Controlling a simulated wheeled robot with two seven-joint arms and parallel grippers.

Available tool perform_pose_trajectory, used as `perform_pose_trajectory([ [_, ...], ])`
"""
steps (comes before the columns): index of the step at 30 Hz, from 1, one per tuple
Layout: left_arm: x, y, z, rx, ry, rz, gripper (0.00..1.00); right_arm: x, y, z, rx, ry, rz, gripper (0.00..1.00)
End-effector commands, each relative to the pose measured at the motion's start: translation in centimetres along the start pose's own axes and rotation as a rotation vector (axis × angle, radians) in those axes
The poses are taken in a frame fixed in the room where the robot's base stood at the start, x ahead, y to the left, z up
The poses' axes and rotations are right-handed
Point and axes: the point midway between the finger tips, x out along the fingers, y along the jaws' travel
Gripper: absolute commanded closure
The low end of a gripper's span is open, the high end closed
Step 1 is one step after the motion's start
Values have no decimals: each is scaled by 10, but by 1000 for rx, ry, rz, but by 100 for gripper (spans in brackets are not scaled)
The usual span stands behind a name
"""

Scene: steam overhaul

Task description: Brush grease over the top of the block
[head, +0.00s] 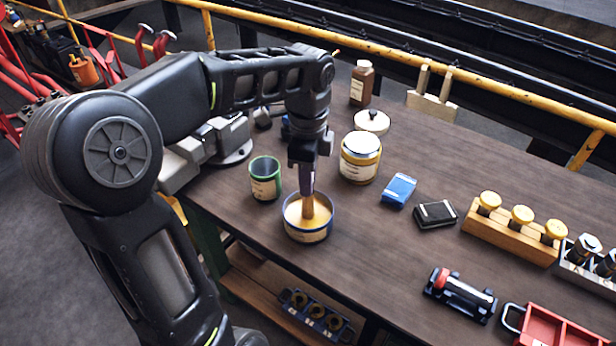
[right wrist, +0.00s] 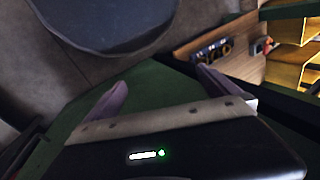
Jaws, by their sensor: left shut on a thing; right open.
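My left gripper (head: 307,184) points straight down, shut on a brush (head: 311,205) with a tan lower part. The brush stands upright in an open tin of yellow grease (head: 306,236) near the table's front edge; its lower end is hidden in the grease. Which thing is the block is unclear: a blue block (head: 398,190) and a black block (head: 435,214) lie on the table to the right of the tin. My right gripper (right wrist: 160,95) shows in the right wrist view, open and empty, its two purple fingers wide apart.
A wooden rack (head: 508,238) with yellow-capped pieces, a black-and-red tool (head: 460,294) and a red tray (head: 560,332) are on the right. A blue part (head: 316,314) lies on the lower shelf.

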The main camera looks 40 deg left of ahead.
Motion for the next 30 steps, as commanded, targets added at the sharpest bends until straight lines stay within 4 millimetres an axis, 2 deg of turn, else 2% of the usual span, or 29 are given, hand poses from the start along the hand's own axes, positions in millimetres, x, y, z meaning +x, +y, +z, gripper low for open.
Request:
perform_pose_trajectory([
  [3,-15,0,0,0,0,-3,100,-12,-4,0,0,0,0,0],
  [19,-62,-1,0,1,1,-5,100,-48,-18,0,0,0,0,0],
  [30,-67,-1,0,0,1,-5,100,-52,-20,0,0,0,0,0],
])
